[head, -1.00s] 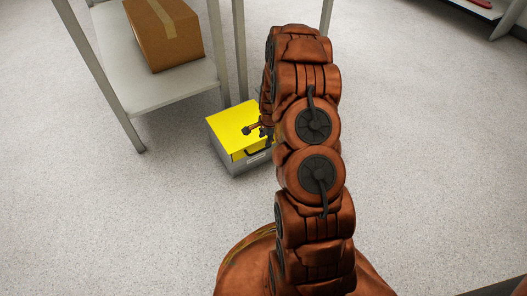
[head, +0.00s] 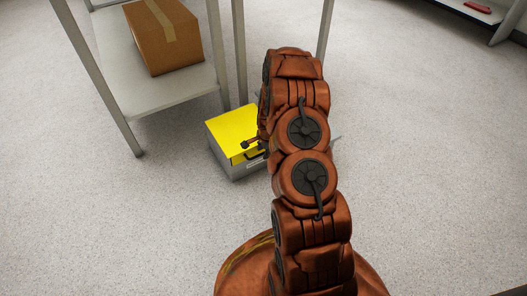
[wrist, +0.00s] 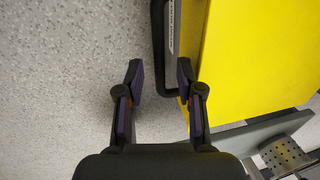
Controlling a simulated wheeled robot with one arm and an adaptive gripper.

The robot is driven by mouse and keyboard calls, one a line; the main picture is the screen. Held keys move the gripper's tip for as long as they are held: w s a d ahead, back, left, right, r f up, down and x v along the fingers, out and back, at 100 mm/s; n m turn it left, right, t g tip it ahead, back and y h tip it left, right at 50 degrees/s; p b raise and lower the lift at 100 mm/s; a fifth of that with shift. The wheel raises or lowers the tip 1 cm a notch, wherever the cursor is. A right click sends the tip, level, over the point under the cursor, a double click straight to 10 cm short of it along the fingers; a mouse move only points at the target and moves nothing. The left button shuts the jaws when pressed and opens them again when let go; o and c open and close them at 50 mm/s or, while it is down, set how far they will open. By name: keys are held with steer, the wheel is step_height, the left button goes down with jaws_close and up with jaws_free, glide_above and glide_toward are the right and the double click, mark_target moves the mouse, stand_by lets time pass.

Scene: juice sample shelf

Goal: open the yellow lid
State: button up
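The yellow lid (head: 232,127) lies flat and closed on a grey box (head: 239,171) on the floor. A dark handle (head: 256,153) is on the box's front side. In the head view, part of my gripper (head: 247,145) shows at the lid's front edge by the handle; my arm hides the rest. In the wrist view, my gripper (wrist: 160,76) is open, its fingers apart. The handle's bar (wrist: 157,45) appears between the fingertips, and the right finger is beside the lid (wrist: 265,55). I cannot tell whether either finger touches the handle.
A grey shelf unit (head: 175,99) with a cardboard box (head: 165,40) stands behind and left of the grey box. Its legs come close to the lid's back edge. The floor (head: 110,220) in front and to the left is clear. Another shelf is at the top right.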

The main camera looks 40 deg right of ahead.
jaws_close()
stand_by(0.3)
